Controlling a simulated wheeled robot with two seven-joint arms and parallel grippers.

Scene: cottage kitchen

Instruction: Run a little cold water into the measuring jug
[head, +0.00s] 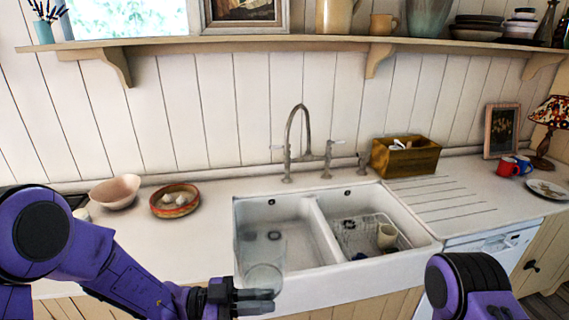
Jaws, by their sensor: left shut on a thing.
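A clear measuring jug (263,278) is at the front edge of the sink. My left gripper (262,299) is shut on it from the left, low on its side. The jug is see-through, and I cannot make out any water in it. The tap (303,130) is a tall curved spout at the back of the sink, above the divider, with a lever on each side. The left basin (285,240) looks empty. My right arm shows at the bottom right, but its gripper is out of view.
The right basin holds a wire rack (360,236) with a cream mug (387,237). A pink bowl (115,192) and a patterned bowl (175,201) stand left of the sink. A wooden box (406,157) stands behind the grooved drainer (440,198).

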